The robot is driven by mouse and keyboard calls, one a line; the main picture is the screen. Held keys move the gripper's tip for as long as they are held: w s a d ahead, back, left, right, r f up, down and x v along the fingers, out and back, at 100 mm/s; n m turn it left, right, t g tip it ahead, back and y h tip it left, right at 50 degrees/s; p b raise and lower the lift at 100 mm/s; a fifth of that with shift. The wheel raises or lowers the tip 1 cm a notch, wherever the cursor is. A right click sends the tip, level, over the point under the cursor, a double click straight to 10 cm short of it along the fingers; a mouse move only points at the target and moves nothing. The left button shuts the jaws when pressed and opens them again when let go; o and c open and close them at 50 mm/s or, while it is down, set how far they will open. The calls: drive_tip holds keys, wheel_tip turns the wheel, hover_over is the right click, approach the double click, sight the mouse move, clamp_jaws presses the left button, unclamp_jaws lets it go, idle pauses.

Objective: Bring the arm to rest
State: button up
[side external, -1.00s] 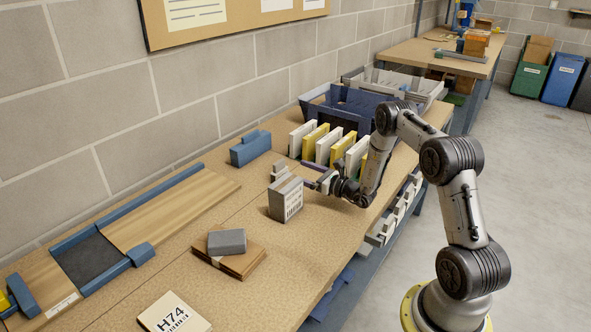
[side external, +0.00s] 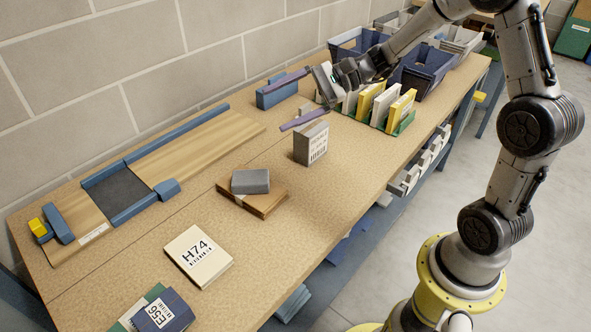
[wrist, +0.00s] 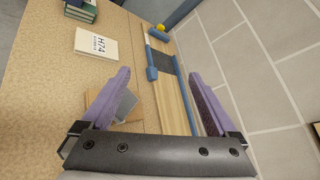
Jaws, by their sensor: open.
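My gripper (side external: 273,109) is raised above the bench, its two purple fingers spread wide apart with nothing between them. It is above and behind the upright grey box with a barcode label (side external: 308,146), apart from it. In the wrist view my gripper (wrist: 159,74) shows both fingers apart, pointing toward the wooden board with blue rails (wrist: 170,92). My arm reaches in from the right, over the row of white and yellow upright items (side external: 372,99), and hides part of that row.
On the bench (side external: 235,240) lie a brown package (side external: 262,207) with a grey box (side external: 250,181) on top, an H74 box (side external: 198,256) and a blue E59 box (side external: 164,313). A blue block (side external: 277,92) and dark blue bins (side external: 425,68) stand toward the wall.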

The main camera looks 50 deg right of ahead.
drive_tip(key=s+a+r+n+g+h, duration=0.1)
drive_tip(key=s+a+n+g+h, duration=0.15)
drive_tip(key=s+n, duration=0.45)
drive_tip(key=s+a+n+g+h, duration=0.2)
drive_tip(key=s+a+n+g, duration=0.1)
drive_tip(key=s, duration=0.7)
drive_tip(key=s+d+n+t+h, duration=0.3)
drive_tip(key=s+d+n+h, duration=0.3)
drive_tip(key=s, duration=0.4)
drive_tip(key=shift+d+r+n+h, duration=0.35)
drive_tip(key=shift+d+h, duration=0.2)
drive_tip(key=shift+d, duration=0.5)
drive_tip(key=shift+s, duration=0.1)
